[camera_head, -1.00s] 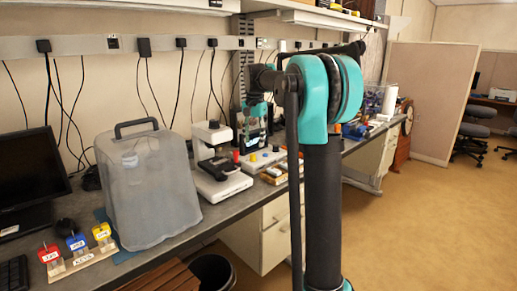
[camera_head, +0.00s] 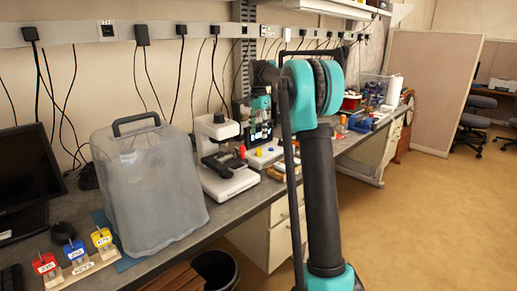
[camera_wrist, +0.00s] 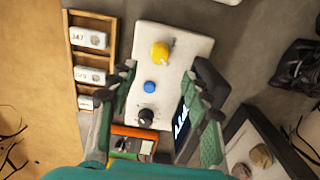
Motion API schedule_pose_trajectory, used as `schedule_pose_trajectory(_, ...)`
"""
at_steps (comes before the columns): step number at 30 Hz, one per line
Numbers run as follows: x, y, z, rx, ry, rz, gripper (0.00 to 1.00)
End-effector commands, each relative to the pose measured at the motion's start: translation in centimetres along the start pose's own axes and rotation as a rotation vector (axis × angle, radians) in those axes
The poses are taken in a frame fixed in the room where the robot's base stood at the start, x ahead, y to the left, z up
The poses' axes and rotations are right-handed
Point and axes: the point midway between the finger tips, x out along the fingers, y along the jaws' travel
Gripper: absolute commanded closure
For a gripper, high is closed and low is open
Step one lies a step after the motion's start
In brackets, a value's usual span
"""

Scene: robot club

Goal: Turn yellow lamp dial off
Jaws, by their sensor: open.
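The yellow lamp dial (camera_wrist: 160,51) is a round knob with a pale pointer on a white control panel (camera_wrist: 185,40), seen at the top middle of the wrist view. A blue button (camera_wrist: 149,87) and a black knob (camera_wrist: 146,115) sit below it on the same panel. In the head view the dial (camera_head: 259,152) is small, on the panel (camera_head: 266,161) right of the microscope. My gripper (camera_wrist: 163,84) is open and empty over the panel. Its fingers are spread to either side, with the dial ahead of the fingertips. Contact with the dial is not visible.
A wooden tray (camera_wrist: 109,50) with labelled white blocks lies left of the panel. An orange-edged box (camera_wrist: 135,141) and a dark screen (camera_wrist: 182,122) are close to the fingers. The white microscope (camera_head: 223,160) and a covered grey machine (camera_head: 150,190) stand left along the bench.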

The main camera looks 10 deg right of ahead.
Motion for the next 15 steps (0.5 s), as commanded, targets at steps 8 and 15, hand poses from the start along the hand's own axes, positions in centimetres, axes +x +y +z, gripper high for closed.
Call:
schedule_pose_trajectory(8,5.3,0.0,0.0,0.0,0.0,0.0,0.51)
schedule_pose_trajectory(15,7.8,0.0,0.0,0.0,0.0,0.0,0.51)
